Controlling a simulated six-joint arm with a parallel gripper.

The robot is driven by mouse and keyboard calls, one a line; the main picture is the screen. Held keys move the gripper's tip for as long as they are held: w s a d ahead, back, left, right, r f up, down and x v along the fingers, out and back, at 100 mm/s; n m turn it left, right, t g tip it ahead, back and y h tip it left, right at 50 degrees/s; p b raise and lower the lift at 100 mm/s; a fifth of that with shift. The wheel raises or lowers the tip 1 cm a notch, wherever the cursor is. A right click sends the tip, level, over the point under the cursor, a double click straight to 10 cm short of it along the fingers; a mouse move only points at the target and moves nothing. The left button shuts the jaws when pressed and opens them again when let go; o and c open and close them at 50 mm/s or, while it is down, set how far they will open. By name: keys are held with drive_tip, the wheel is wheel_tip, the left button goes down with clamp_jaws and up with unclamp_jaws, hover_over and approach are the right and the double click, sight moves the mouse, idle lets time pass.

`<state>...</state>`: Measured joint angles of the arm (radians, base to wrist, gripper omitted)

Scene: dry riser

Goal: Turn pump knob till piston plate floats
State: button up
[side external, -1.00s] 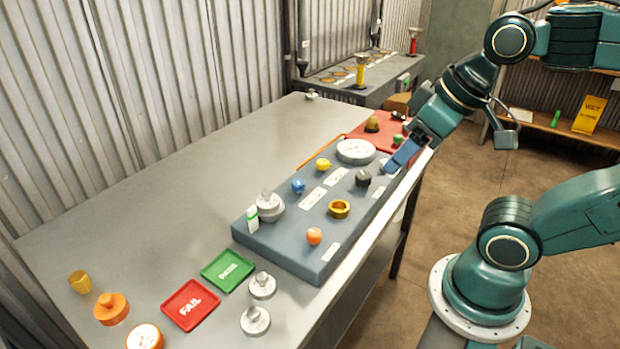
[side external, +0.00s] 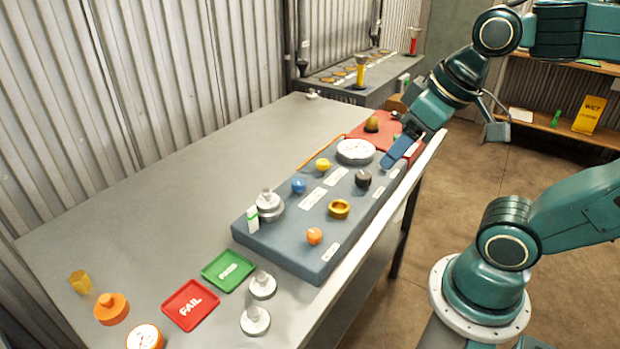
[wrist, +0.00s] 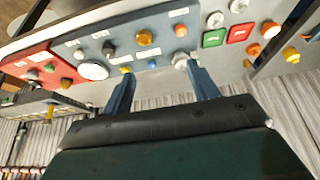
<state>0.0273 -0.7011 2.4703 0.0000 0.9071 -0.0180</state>
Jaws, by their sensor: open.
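A grey-blue panel (side external: 290,243) lies on the table, with a black knob (side external: 363,179), yellow knob (side external: 323,165), blue knob (side external: 298,186) and orange knob (side external: 314,236). The labels are too small to read, so I cannot tell which is the pump knob. A silver stepped piece (side external: 268,208), perhaps the piston plate, is at the panel's left; I cannot tell whether it floats. A white round gauge (side external: 356,151) is at the far end. My gripper (side external: 397,156) is open and empty by the panel's far right end. Its fingers (wrist: 160,82) are spread in the wrist view.
Green PASS (side external: 228,270) and red FAIL (side external: 190,305) trays and silver weights (side external: 262,286) are nearer.

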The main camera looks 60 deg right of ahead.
drive_tip(key=w+d+f+m+g, duration=0.1)
drive_tip(key=w+d+g, duration=0.2)
drive_tip(key=w+d, duration=0.55)
drive_tip(key=m+g, duration=0.1)
drive_tip(key=g, duration=0.1)
hover_over(363, 174)
wheel_tip(363, 174, down, 5)
drive_tip(key=shift+f, duration=0.2)
drive_tip(key=shift+f, duration=0.15)
wheel_tip(363, 174, down, 14)
drive_tip(key=shift+r, duration=0.25)
drive_tip(key=c, duration=1)
